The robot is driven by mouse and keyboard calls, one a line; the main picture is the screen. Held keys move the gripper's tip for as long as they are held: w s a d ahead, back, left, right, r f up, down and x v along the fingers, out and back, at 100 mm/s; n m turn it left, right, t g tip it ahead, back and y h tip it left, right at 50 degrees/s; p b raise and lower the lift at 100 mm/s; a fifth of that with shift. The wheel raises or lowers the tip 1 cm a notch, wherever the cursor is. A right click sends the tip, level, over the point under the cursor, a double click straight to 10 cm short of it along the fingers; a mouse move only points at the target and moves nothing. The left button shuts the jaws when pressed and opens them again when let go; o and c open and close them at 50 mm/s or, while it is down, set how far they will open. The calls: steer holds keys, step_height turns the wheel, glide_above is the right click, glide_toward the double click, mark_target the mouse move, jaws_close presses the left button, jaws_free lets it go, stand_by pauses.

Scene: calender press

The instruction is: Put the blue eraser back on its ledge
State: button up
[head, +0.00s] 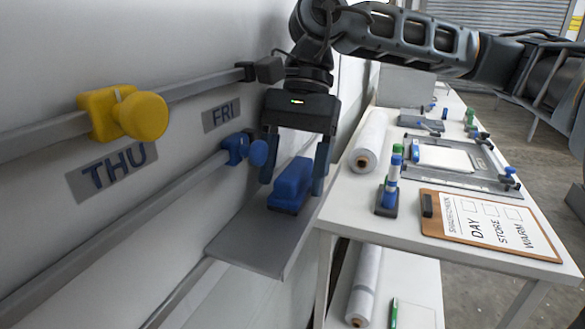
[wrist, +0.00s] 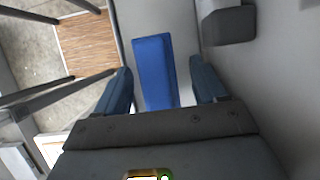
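The blue eraser (head: 291,183) sits on the grey ledge (head: 248,240) that juts from the white wall, and it appears to rest on it. My gripper (head: 293,187) points down over the ledge with one finger on each side of the eraser. In the wrist view the eraser (wrist: 154,70) lies between the two fingers of my gripper (wrist: 163,85), with a visible gap on both sides. My gripper is open and not closed on it. The eraser's underside is hidden.
On the wall, a rail carries a yellow knob (head: 145,115) by THU, and a lower rail carries a blue knob (head: 258,153) by FRI, close left of my gripper. To the right, a white table (head: 345,215) holds a clipboard (head: 488,225), a paper roll (head: 368,140) and markers.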

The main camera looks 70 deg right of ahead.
steer(key=shift+r, duration=0.1)
steer(key=shift+r+p, duration=0.15)
steer(key=shift+p, duration=0.15)
steer(key=b+v, duration=0.2)
steer(key=v, duration=0.9)
steer(key=shift+d+r, duration=0.15)
steer(key=shift+r, duration=0.2)
